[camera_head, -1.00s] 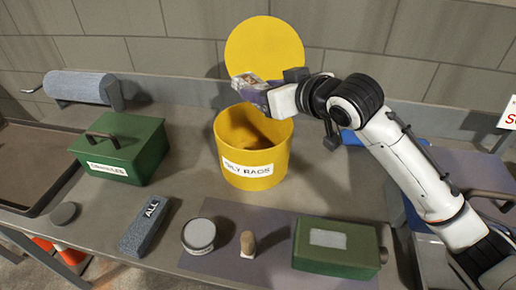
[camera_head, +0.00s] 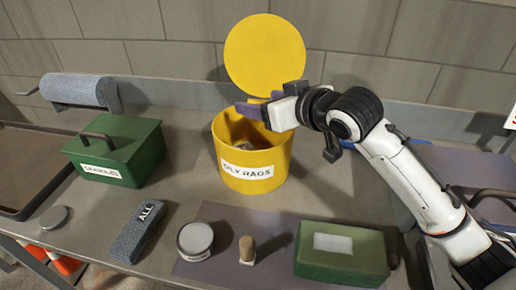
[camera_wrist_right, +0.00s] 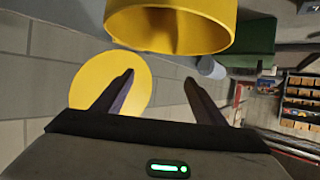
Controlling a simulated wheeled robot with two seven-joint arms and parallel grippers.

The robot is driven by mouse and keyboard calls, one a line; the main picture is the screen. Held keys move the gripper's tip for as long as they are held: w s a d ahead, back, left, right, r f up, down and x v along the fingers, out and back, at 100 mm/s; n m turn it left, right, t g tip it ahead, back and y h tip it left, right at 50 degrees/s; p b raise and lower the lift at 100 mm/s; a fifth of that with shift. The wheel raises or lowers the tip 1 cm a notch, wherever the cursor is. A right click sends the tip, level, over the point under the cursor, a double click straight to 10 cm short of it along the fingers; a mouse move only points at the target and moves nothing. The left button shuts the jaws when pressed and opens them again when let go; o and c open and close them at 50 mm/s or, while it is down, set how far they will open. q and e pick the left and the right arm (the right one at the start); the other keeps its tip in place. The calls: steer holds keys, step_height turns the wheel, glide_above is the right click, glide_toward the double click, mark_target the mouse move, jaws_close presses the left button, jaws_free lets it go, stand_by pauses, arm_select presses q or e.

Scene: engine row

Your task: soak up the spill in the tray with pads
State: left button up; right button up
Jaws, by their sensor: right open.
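My right gripper (camera_head: 252,111) is over the mouth of the yellow bin labelled OILY RAGS (camera_head: 251,166). In the right wrist view the gripper (camera_wrist_right: 158,78) is open with nothing between its fingers. A crumpled greyish piece (camera_head: 262,143) shows inside the bin, partly hidden by the rim. A grey block marked ALL (camera_head: 136,236), perhaps a stack of pads, lies on the bench front. A shallow dark-rimmed tray (camera_head: 62,168) is at the far left, cut by the frame. I cannot make out a spill in it. My left gripper is not in view.
A green box with a handle (camera_head: 130,150) stands left of the bin, with a grey roll (camera_head: 76,88) behind it. A round tin (camera_head: 195,238), a wooden-handled item (camera_head: 246,249) and a green case (camera_head: 340,252) stand along the front. The bin's yellow lid (camera_head: 264,52) is up.

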steer(key=v, duration=1)
steer(key=shift+s+d, duration=0.1)
